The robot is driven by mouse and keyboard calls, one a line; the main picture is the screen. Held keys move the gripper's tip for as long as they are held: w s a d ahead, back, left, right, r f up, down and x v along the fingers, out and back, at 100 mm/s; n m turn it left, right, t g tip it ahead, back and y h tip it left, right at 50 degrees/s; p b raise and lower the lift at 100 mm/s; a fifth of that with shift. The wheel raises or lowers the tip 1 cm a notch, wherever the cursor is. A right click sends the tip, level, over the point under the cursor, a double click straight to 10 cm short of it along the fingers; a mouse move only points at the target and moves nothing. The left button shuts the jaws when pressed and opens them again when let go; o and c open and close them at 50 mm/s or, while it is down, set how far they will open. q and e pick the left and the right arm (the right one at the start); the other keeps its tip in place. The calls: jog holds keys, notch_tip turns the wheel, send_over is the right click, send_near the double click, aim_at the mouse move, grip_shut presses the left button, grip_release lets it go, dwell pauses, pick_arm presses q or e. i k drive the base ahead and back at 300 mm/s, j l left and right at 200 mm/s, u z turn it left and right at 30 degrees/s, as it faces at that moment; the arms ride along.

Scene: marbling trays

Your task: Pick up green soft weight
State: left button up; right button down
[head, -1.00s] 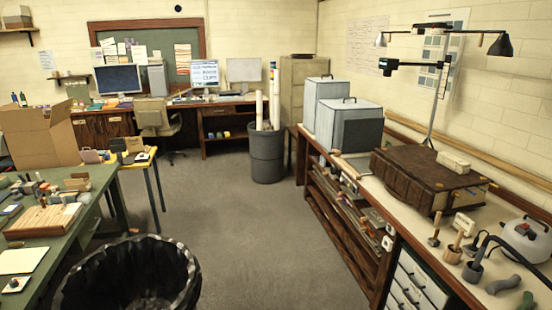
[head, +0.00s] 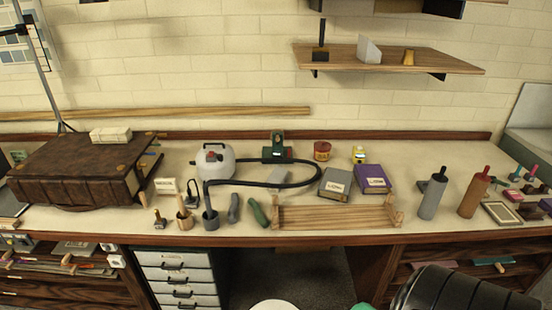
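The green soft weight (head: 258,212) is a small curved dark green piece. It lies near the front edge of the long pale bench top (head: 350,232), left of a slatted wooden rack (head: 335,213). A similar grey curved piece (head: 234,208) lies just left of it, with a small gap between them. Neither of my grippers shows in the head view.
A dark pot with a hose (head: 210,218) and a wooden pot (head: 184,215) stand left of the weights. A white kettle-like container (head: 214,161) is behind. Grey and purple boxes (head: 373,180) stand to the right. A black ribbed object (head: 465,290) is at the lower right.

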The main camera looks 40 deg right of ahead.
aim_at(264, 223)
jog(key=i+j+z, duration=0.15)
jog(key=z, duration=0.3)
jog(key=i+j+z, duration=0.2)
jog(key=z, duration=0.3)
jog(key=i+j+z, duration=0.15)
jog(key=z, duration=0.3)
jog(key=j+z, duration=0.5)
jog(key=i+l, duration=0.05)
jog(key=l, duration=0.05)
